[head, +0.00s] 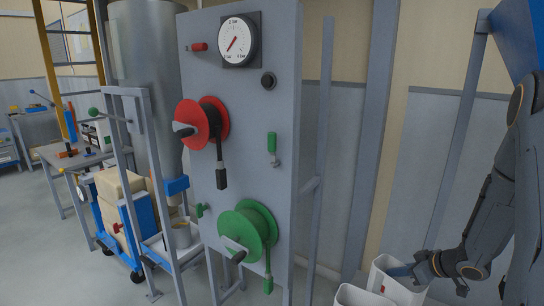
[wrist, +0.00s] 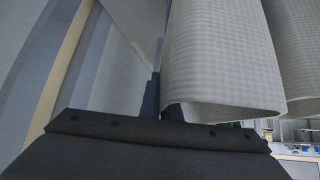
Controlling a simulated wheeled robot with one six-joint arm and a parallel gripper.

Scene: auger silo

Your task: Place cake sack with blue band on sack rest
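Two white open-topped sacks show at the bottom right of the head view, a nearer one (head: 360,297) and a farther one (head: 402,290). Both are cut off by the frame, and no blue band shows on either. My gripper (head: 400,270) is at the farther sack's rim, with a bluish finger over its mouth. In the wrist view a white woven sack wall (wrist: 220,60) stands right at the dark blue fingers (wrist: 160,95), and another white wall (wrist: 300,45) is to its right. The sack hides part of the fingers, so their grip is unclear. I cannot identify the sack rest.
A grey panel (head: 260,150) carries a gauge (head: 238,41), a red reel (head: 203,124) and a green reel (head: 248,230). Left of it are a metal silo (head: 147,50) and a blue cart with tan sacks (head: 122,195). A grey post (head: 372,140) stands behind. Floor is clear at lower left.

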